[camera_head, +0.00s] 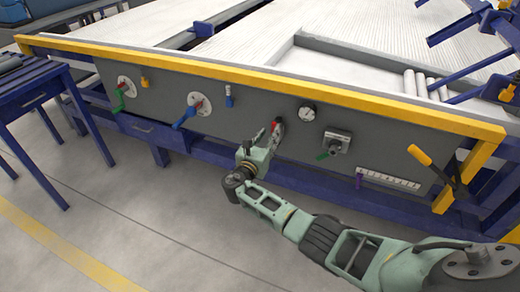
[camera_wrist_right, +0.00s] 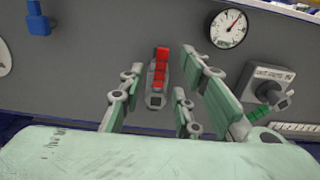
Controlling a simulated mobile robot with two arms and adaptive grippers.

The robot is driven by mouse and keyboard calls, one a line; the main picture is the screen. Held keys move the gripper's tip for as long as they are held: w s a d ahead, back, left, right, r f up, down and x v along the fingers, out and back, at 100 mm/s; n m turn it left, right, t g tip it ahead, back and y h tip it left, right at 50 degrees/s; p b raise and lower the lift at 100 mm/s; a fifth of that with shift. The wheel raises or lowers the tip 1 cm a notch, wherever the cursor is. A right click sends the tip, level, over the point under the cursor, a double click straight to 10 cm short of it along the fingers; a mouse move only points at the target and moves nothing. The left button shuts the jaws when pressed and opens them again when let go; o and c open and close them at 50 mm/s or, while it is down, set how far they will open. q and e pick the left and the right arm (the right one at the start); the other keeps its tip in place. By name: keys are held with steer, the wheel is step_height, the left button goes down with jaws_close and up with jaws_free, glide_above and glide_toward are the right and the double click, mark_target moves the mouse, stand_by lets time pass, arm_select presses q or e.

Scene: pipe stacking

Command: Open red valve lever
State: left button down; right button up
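The red valve lever (camera_head: 275,127) is on the dark grey panel, left of the gauge, and partly hidden by my right gripper in the head view. In the right wrist view the red lever (camera_wrist_right: 161,68) points up, with a grey body below it. My right gripper (camera_head: 262,140) is in front of the panel at the lever. In the right wrist view its green fingers are spread open, one side left of the lever and the other right of it. I cannot tell whether any finger touches it. My left gripper is not in view.
A pressure gauge (camera_wrist_right: 228,28) and a grey switch box (camera_head: 337,142) with a green handle are right of the lever. A blue lever (camera_head: 186,116) and a green lever (camera_head: 121,92) are further left. A yellow rail (camera_head: 240,82) edges the panel top.

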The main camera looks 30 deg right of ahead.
steer(key=v, duration=0.9)
